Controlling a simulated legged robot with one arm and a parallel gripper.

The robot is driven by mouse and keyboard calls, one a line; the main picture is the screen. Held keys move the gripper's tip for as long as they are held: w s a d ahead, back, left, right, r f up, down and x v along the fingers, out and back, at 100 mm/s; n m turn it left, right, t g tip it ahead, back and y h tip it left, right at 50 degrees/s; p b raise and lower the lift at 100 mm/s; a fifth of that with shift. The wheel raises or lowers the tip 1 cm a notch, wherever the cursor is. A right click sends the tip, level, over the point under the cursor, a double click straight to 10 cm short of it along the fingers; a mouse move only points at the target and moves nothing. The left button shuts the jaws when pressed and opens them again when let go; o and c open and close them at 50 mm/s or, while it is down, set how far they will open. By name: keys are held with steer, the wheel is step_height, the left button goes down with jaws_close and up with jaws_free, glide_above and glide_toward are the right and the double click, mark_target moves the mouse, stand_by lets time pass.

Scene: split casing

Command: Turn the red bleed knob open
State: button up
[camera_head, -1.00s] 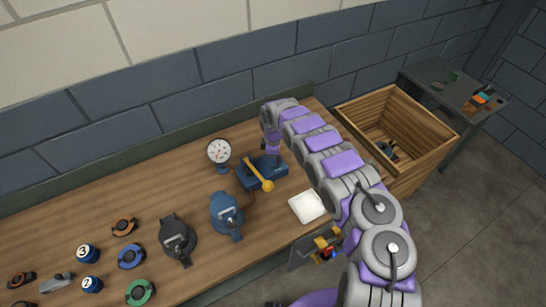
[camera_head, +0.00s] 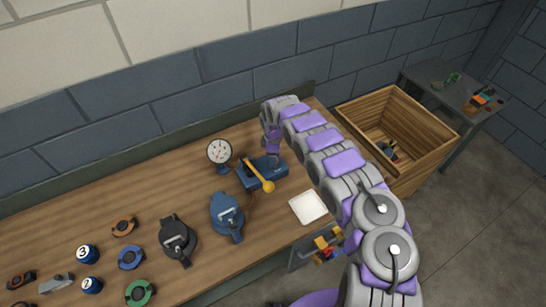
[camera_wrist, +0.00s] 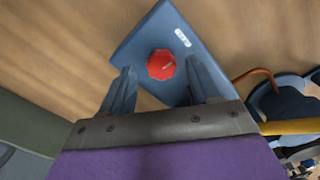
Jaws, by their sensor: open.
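The red bleed knob (camera_wrist: 161,64) sits on top of a blue block (camera_wrist: 165,24) with a small white label, seen in the wrist view. My gripper (camera_wrist: 163,78) is open, with one finger on each side just short of the knob in the picture. I cannot tell the height gap between the fingers and the knob. In the head view the blue block (camera_head: 280,172) stands on the bench with a yellow lever (camera_head: 257,175) at its front, and my gripper (camera_head: 273,152) is above its back part. The knob is hidden there.
A pressure gauge (camera_head: 219,152) stands left of the block. A blue casing part (camera_head: 226,214) and a dark one (camera_head: 176,240) lie to the front left. A white pad (camera_head: 308,207) lies to the right. A wooden crate (camera_head: 440,165) stands beyond the bench's right end.

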step_height(320, 180, up, 16)
stand_by(0.4)
steer(key=shift+a, duration=0.1)
